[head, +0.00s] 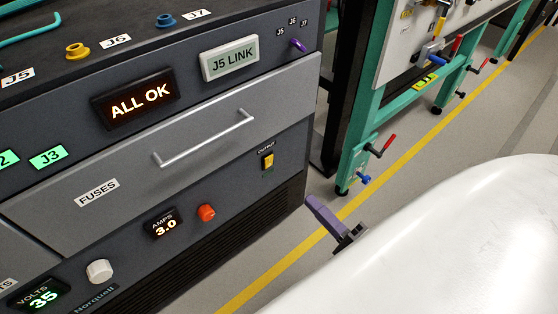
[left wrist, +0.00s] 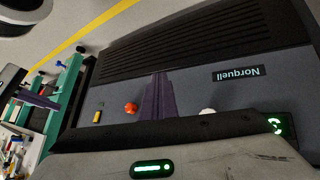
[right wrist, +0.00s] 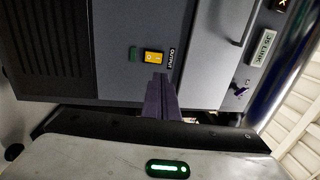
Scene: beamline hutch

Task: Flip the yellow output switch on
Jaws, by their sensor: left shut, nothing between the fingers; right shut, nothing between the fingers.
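The yellow output switch (head: 268,160) is a small rocker in a black frame under an OUTPUT label, on the right of the dark front panel. It shows close up in the right wrist view (right wrist: 153,57), with a dim green lamp (right wrist: 133,54) beside it. It is small in the left wrist view (left wrist: 97,117). My right gripper (head: 310,202), with purple fingers, is shut and empty, right of the panel in the head view and apart from the switch. My left gripper (left wrist: 159,78) is shut and empty before the lower panel, in its wrist view only.
A drawer handle (head: 205,138) sticks out above the switch. A red-orange knob (head: 206,213) and a white knob (head: 99,271) sit lower left. A teal frame (head: 357,150) with handles stands right of the cabinet. My white arm fills the lower right.

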